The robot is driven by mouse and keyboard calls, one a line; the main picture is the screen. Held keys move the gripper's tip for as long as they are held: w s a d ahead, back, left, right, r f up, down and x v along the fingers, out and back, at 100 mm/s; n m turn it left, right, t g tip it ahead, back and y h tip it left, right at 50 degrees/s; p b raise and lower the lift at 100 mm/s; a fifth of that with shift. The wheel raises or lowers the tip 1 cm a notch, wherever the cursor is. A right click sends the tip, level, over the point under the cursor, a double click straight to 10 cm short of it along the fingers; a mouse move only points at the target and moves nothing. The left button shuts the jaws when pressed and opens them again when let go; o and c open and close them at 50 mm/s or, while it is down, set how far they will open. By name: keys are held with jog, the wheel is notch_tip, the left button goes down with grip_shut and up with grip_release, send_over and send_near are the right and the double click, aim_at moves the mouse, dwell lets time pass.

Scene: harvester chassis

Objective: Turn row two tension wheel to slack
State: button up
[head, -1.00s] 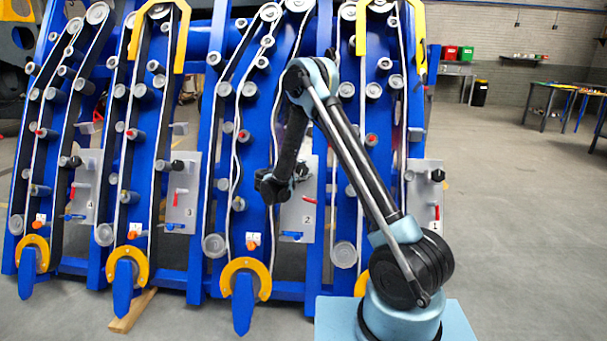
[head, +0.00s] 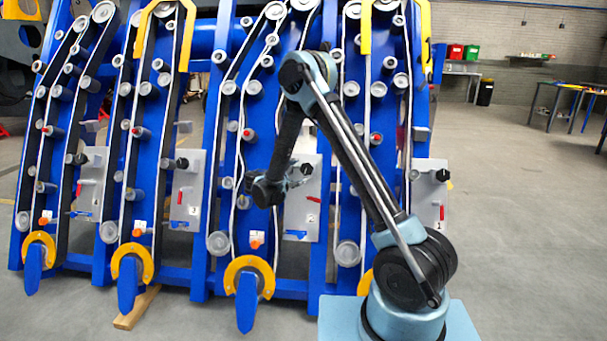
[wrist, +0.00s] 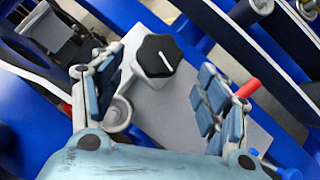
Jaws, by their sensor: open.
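The row two tension wheel is a black lobed knob (wrist: 158,55) with a white pointer line. It sits on a grey panel (wrist: 165,110) and shows in the wrist view, upper middle. I cannot tell the knob apart there.
A red lever (wrist: 247,88) stands close to the right finger in the wrist view. A blue handle (head: 295,233) is low on the same panel. Blue frames with belts and rollers surround it. The neighbouring panels (head: 187,190) carry similar knobs. Open floor (head: 530,230) lies to the right.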

jog(key=shift+v, duration=2.55)
jog(key=s+d+r+m+g, duration=0.2)
jog(key=d+r, duration=0.1)
jog(key=d, duration=0.4)
jog(key=s+d+r+m+g+y, duration=0.1)
jog(key=s+d+r+m+g, duration=0.15)
jog(key=d, duration=0.55)
jog(key=s+d+r+m+g, duration=0.1)
jog(key=d+r+m, duration=0.15)
jog(key=d, duration=0.45)
jog(key=s+d+r+m+g+y, duration=0.2)
jog(key=s+d+m+g+y, duration=0.15)
jog(key=s+d, duration=0.9)
jog(key=s+f+m+g+y, duration=0.1)
jog(key=s+f+m, duration=0.3)
jog(key=s, duration=0.8)
jog(key=s+f+m+g+y, duration=0.1)
jog(key=s+f+m+y, duration=0.2)
jog(key=s, duration=1)
jog(key=shift+f+m+y, duration=0.35)
jog(key=shift+f+m, duration=0.15)
jog(key=shift+m, duration=0.15)
